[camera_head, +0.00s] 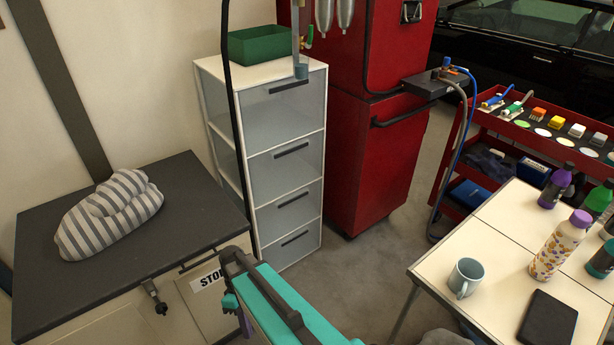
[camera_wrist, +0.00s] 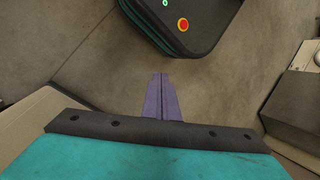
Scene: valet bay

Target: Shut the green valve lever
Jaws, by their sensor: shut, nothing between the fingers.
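A small green part (camera_head: 309,37), which looks like the valve lever, shows at the top of the head view. It is beside a thin upright pipe (camera_head: 297,40) above the drawer unit, left of the hanging silver canisters. It is too small to tell whether it stands open or shut. The wrist view does not show it. My gripper (camera_wrist: 158,76) shows in the wrist view as two purple fingers pressed together, empty, above bare floor.
A white drawer unit (camera_head: 287,161) carries a green bin (camera_head: 262,44). A red cabinet (camera_head: 368,160) stands right of it. A striped cloth bundle (camera_head: 108,215) lies on a dark-topped cabinet (camera_head: 190,187). A table (camera_head: 485,236) holds a mug (camera_head: 465,277) and bottles. Floor between is clear.

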